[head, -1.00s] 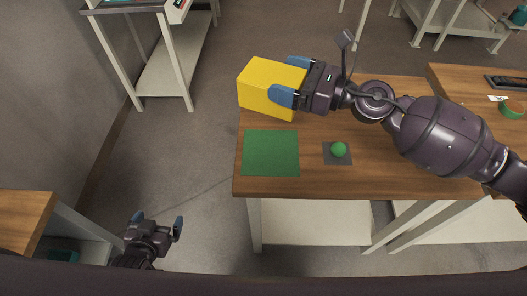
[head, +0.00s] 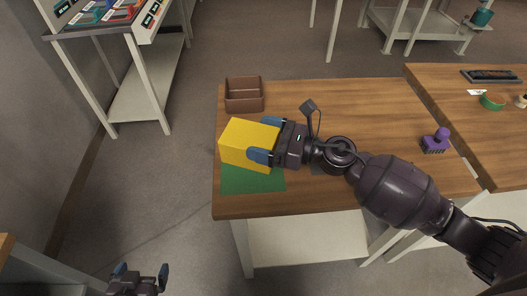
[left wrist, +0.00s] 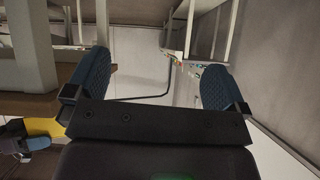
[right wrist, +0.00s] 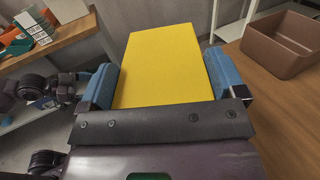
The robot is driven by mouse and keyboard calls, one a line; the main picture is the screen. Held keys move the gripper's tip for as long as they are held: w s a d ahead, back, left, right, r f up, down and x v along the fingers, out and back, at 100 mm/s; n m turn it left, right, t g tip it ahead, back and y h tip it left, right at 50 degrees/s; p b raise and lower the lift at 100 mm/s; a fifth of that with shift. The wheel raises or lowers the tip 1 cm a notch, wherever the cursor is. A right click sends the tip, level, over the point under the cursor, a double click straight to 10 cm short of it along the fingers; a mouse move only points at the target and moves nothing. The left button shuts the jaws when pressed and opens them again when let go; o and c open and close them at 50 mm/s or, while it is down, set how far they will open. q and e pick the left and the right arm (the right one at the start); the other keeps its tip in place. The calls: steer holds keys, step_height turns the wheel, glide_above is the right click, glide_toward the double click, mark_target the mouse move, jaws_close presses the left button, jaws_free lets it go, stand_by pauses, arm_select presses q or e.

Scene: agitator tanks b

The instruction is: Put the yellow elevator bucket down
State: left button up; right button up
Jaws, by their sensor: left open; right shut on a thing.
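The yellow elevator bucket (head: 248,143) is a yellow box-like block in the head view, above or at the far part of the green mat (head: 252,182) on the wooden table. My right gripper (head: 270,145) is shut on it, with blue fingers on two opposite sides. The bucket (right wrist: 164,66) also fills the space between the fingers in the right wrist view. I cannot tell whether its underside touches the mat. My left gripper (head: 139,274) is open and empty, low at the bottom left, away from the table.
A purple knobbed object (head: 436,141) is at the right of the table. The table's left edge lies close to the mat. A grey pad is mostly hidden under my right arm.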

step_height(320, 180, down, 4)
steer(key=shift+r+b, duration=0.1)
steer(key=shift+b, duration=0.55)
steer(key=shift+f, duration=0.45)
steer(key=o, duration=0.8)
arm_select(q)
steer(key=shift+w+d+f, duration=0.1)
steer(key=shift+w+f, duration=0.2)
steer(key=shift+w, duration=0.05)
